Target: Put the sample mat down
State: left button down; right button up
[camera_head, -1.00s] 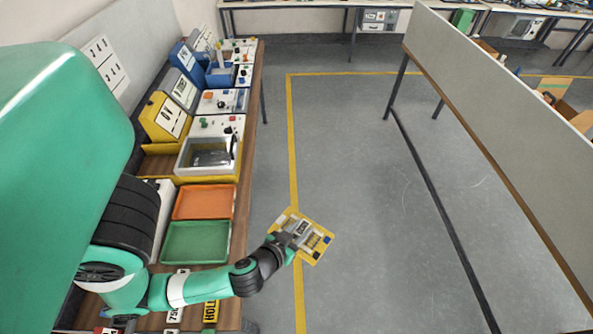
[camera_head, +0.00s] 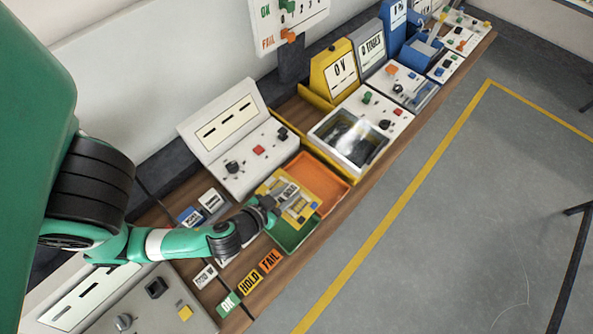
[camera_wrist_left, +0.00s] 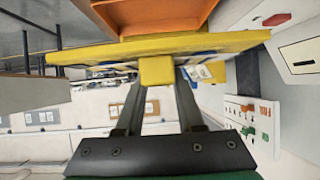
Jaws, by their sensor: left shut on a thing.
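The sample mat (camera_head: 301,211) is a yellow board with several small pieces on its face. My left gripper (camera_head: 270,203) is shut on its near left edge and holds it over the green tray and part of the orange tray. In the left wrist view the mat (camera_wrist_left: 220,43) is seen edge-on, with its yellow tab between my left gripper's fingers (camera_wrist_left: 156,80). The green tray (camera_head: 292,238) is partly hidden under the mat. The orange tray (camera_head: 325,183) shows beyond it. Whether the mat touches either tray I cannot tell. My right gripper is not in view.
A clear-lidded box (camera_head: 350,138) stands beyond the orange tray. A white control panel (camera_head: 240,143) stands behind the trays. HOLD (camera_head: 250,282), FAIL (camera_head: 270,261) and OK (camera_head: 229,305) tags lie near the bench's front edge. Open floor (camera_head: 450,230) lies to the right.

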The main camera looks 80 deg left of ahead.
aim_at(298, 188)
pick_arm(q)
jog(key=shift+w+d+f+m, duration=0.2)
jog(key=shift+d+m, duration=0.1)
jog(key=shift+d, duration=0.45)
jog(key=b+x, duration=0.1)
jog(key=b, duration=0.1)
jog(key=b+x, duration=0.1)
jog(key=b, duration=0.1)
jog(key=b+x, duration=0.1)
jog(key=b, duration=0.1)
jog(key=shift+s+a+f, duration=0.15)
jog(key=shift+a+f, duration=0.05)
jog(key=shift+f, duration=0.2)
jog(key=shift+w+a+r+p, duration=0.3)
jog(key=shift+w+a+p, duration=0.3)
jog(key=shift+p, duration=0.45)
jog(key=x, duration=0.3)
jog(key=s+f+b+x, duration=0.1)
jog(key=x, duration=0.3)
jog(key=b+x, duration=0.1)
jog(key=x, duration=0.3)
jog(key=shift+s+f, duration=0.15)
jog(key=shift+f, duration=0.15)
jog(key=shift+w+a+f, duration=0.25)
jog(key=shift+w, duration=0.05)
jog(key=f, duration=0.1)
jog(key=f+b, duration=0.1)
jog(key=f, duration=0.1)
jog(key=shift+w+a, duration=0.2)
jog(key=shift+f+b, duration=0.3)
